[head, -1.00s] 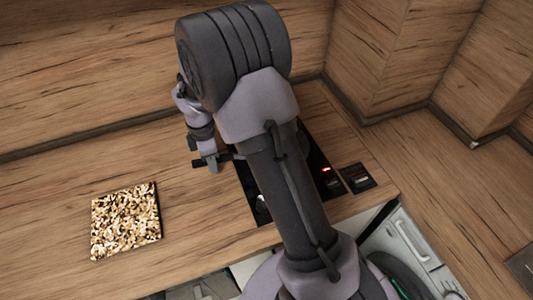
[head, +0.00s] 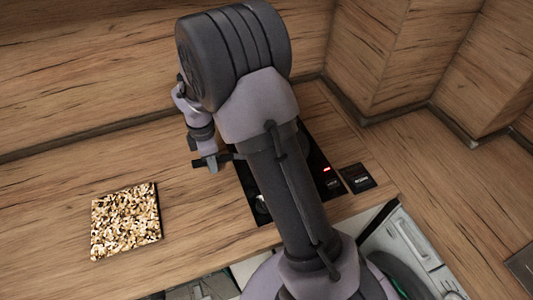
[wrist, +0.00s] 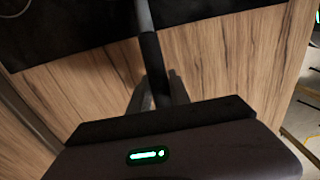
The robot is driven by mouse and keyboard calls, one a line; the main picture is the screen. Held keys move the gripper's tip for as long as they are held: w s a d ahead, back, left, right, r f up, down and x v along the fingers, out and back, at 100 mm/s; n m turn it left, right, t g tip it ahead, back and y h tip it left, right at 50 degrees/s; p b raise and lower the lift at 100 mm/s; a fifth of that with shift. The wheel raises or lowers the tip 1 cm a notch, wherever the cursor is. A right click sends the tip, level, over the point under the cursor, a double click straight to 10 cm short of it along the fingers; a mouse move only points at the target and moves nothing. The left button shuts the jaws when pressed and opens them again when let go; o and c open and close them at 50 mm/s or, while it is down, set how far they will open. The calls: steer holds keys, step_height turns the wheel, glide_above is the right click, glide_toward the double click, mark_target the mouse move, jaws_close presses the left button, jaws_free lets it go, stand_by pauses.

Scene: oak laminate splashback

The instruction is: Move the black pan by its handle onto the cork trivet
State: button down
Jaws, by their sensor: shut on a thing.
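The black pan is mostly hidden behind my arm in the head view; a short dark stretch of its handle (head: 232,156) shows beside my gripper (head: 207,163). In the wrist view the dark handle (wrist: 150,55) runs from the top edge down between the fingers of my gripper (wrist: 158,95), which is shut on it. The cork trivet (head: 125,222), a speckled tan square, lies flat and bare on the counter, to the left of and nearer than my gripper.
A black hob (head: 322,178) with a red light lies beneath and behind my arm. A small black panel (head: 357,178) sits to its right. The wooden splashback (head: 90,70) rises behind. The wooden counter between gripper and trivet is clear.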

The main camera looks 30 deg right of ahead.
stand_by(0.3)
steer(key=shift+r+p, duration=2.25)
steer(key=shift+r, duration=0.35)
steer(key=shift+a, duration=0.1)
